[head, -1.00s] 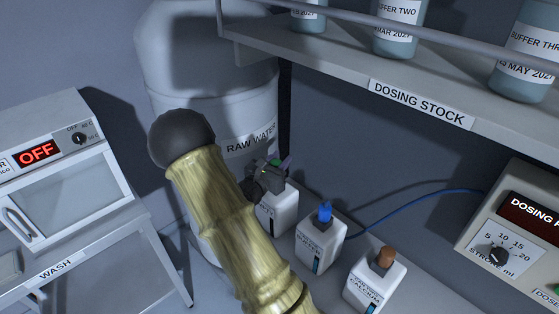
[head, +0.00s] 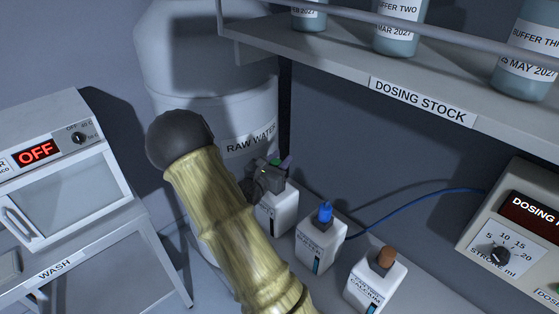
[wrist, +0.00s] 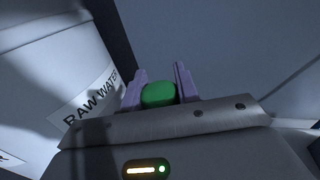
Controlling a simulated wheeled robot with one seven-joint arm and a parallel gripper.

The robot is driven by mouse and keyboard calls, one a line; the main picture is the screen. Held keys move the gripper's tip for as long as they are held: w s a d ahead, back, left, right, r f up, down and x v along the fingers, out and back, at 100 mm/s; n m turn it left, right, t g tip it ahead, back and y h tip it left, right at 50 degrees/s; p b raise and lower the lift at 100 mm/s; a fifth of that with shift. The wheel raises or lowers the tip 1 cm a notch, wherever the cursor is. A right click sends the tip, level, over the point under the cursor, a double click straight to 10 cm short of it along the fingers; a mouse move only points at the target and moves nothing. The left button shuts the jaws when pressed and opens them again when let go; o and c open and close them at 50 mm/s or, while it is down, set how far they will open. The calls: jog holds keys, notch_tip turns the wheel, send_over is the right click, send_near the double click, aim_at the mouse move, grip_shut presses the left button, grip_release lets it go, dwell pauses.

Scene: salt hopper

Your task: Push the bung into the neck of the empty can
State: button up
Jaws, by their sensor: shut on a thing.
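My gripper (head: 279,166) is above the leftmost white can (head: 279,214) in the head view, small and partly behind my arm. The wrist view shows its two purple fingers (wrist: 160,75) shut on a green bung (wrist: 158,94), one on each side. The leftmost can's neck is hidden by the gripper, so I cannot tell whether the bung touches or enters it. The middle can (head: 318,247) has a blue bung (head: 325,213). The right can (head: 372,288), labelled calcium, has a brown bung (head: 386,257).
A large raw water tank (head: 215,70) stands behind to the left. The dosing stock shelf (head: 345,72) with bottles overhangs the cans. A blue tube (head: 410,203) runs to the dosing unit (head: 490,240) at right.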

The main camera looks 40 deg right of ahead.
jog(key=shift+f+b, duration=1.85)
jog(key=shift+f, duration=0.1)
dwell(1.1)
jog(key=o, duration=1.5)
jog(key=shift+o, duration=0.2)
jog(key=shift+a, duration=0.1)
jog(key=shift+v, duration=2.9)
jog(key=shift+a, duration=0.1)
jog(key=b+v, duration=0.4)
jog(key=v, duration=1.3)
jog(key=shift+s, duration=0.15)
